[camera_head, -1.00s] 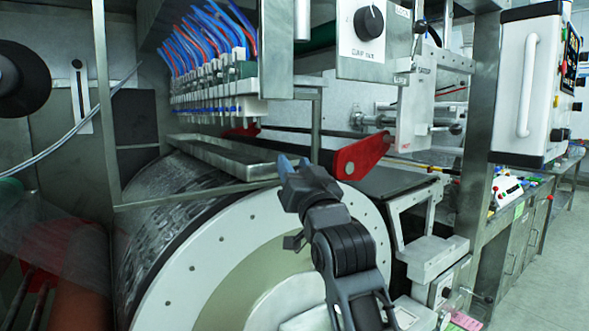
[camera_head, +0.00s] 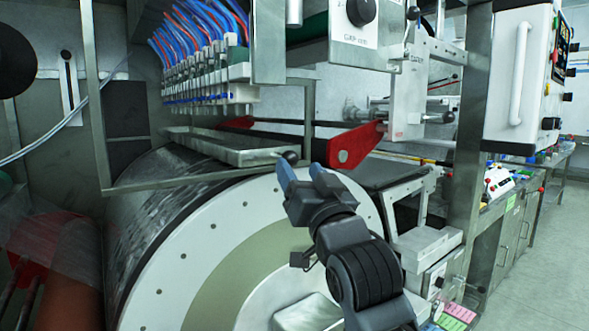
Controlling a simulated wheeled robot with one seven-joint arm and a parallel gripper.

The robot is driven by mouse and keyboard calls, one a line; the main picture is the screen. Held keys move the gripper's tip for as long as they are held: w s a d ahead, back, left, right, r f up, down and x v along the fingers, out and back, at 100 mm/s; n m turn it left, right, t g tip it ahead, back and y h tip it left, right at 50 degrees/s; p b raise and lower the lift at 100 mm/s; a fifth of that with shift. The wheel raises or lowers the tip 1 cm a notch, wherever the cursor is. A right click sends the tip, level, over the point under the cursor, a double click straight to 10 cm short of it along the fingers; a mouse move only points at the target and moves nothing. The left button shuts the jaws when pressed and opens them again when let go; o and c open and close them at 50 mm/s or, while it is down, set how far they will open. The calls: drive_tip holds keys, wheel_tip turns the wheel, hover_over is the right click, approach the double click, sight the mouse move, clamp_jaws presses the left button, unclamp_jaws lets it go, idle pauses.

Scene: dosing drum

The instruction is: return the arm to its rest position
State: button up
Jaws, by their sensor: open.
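My gripper (camera_head: 298,172) is in the middle of the view, at the end of my dark arm that rises from the lower right. Its two fingers point up and away and stand apart, with nothing seen held between them. In the picture it overlaps the upper rim of the large drum (camera_head: 215,250). A small dark ball knob (camera_head: 291,157) shows at the fingertips; I cannot tell whether they touch it. The metal tray (camera_head: 225,150) lies just left of and behind the fingers.
A red bracket (camera_head: 352,147) stands to the right behind my gripper. A row of valves (camera_head: 205,88) with blue and red hoses hangs above the tray. A steel post (camera_head: 470,130) and a white control box (camera_head: 522,80) stand at right. Open floor (camera_head: 540,250) shows at far right.

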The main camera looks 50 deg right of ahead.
drive_tip(key=shift+s+a+f, duration=0.15)
drive_tip(key=shift+s+a, duration=0.1)
drive_tip(key=shift+s, duration=0.15)
idle(0.3)
drive_tip(key=s+a+f+n+y, duration=0.2)
drive_tip(key=s+a+f+y, duration=0.15)
drive_tip(key=f, duration=0.35)
drive_tip(key=s+a+f+n+y, duration=0.2)
drive_tip(key=s+a+f, duration=0.1)
drive_tip(key=a+f, duration=0.3)
drive_tip(key=s+a+f+n+y, duration=0.3)
drive_tip(key=f, duration=0.5)
drive_tip(key=s+a+f+g+y, duration=0.1)
drive_tip(key=s+a+f, duration=0.1)
drive_tip(key=s, duration=0.5)
drive_tip(key=s+a+f+n+g+y, duration=0.1)
drive_tip(key=s+a+f, duration=0.2)
drive_tip(key=s, duration=0.4)
drive_tip(key=s+a+f+g+y, duration=0.1)
drive_tip(key=s+a+f+g, duration=0.1)
drive_tip(key=s, duration=0.5)
drive_tip(key=shift+s+a+f+n, duration=0.4)
drive_tip(key=shift+a+f, duration=0.1)
drive_tip(key=shift+a, duration=0.7)
drive_tip(key=shift+c, duration=0.3)
